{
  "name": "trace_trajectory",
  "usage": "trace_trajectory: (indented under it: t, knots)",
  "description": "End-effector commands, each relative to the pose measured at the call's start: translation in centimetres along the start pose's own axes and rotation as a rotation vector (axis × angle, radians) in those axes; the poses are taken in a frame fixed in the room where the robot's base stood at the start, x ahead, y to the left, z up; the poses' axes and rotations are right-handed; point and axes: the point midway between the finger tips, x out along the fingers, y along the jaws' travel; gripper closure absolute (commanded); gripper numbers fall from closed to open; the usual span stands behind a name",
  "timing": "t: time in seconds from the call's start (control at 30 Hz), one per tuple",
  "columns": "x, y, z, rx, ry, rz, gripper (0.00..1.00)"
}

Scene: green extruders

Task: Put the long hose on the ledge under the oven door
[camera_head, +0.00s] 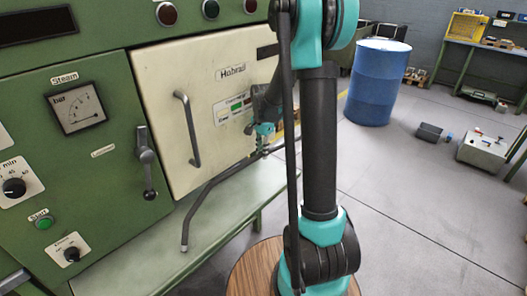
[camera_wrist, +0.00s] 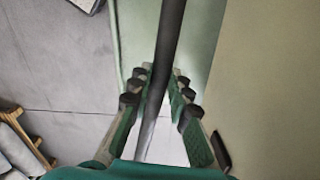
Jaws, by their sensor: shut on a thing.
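The long hose (camera_head: 208,187) is a dark grey bent tube in front of the oven. Its near end hangs down at an angle over the pale green ledge (camera_head: 238,196); I cannot tell whether it touches. The oven door (camera_head: 182,105) is a cream panel, shut, with a vertical bar handle. My gripper (camera_head: 264,134) is at the door's lower right, shut on the hose. In the wrist view the hose (camera_wrist: 172,30) runs between my gripper's fingers (camera_wrist: 158,80), with the ledge (camera_wrist: 203,30) behind it. Part of the hose's far end is hidden by my arm.
The green control panel (camera_head: 105,180) left of the door has a black lever (camera_head: 147,160) sticking out. A blue drum (camera_head: 376,82) stands behind at the right. A grey box (camera_head: 484,150) and a workbench (camera_head: 480,50) are farther right.

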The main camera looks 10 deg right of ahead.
Motion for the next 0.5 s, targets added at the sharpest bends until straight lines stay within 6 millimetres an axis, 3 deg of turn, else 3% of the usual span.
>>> trace_trajectory:
  t: [0.13, 0.17, 0.3, 0.5]
  knots:
    - [0.16, -0.02, -0.03, 0.0, 0.0, 0.0, 1.0]
    - [0.14, -0.02, -0.03, 0.0, 0.0, 0.0, 0.79]
    - [0.12, -0.01, -0.03, 0.0, 0.0, 0.0, 0.61]
    - [0.11, -0.02, -0.04, 0.0, 0.0, 0.0, 0.61]
